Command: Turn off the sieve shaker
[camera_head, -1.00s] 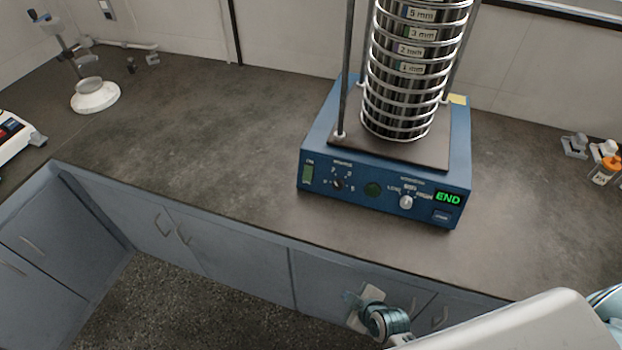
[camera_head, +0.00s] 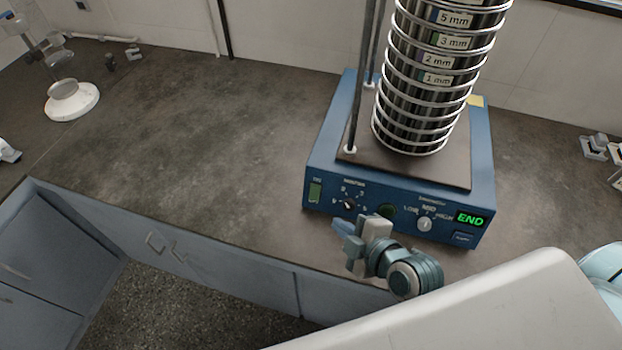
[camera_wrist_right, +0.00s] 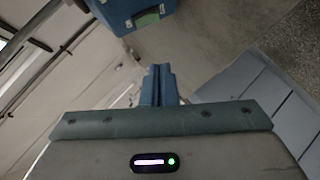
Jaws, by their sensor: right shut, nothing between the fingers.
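The sieve shaker (camera_head: 330,150) is a blue box on the counter carrying a stack of metal sieves (camera_head: 425,85). Its display (camera_head: 470,218) reads END in green. A timer dial (camera_head: 349,204) and an intensity knob (camera_head: 425,224) are on the same panel. My right gripper (camera_head: 340,228) is shut and empty, in front of and below the panel, apart from the switch. My left gripper is out of view.
The dark counter (camera_head: 200,130) is clear to the left of the shaker. A stand with a white round base (camera_head: 72,102) is at the far left. Small grey items (camera_head: 595,148) lie at the right edge. Blue-grey cabinets (camera_head: 220,265) are below the counter.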

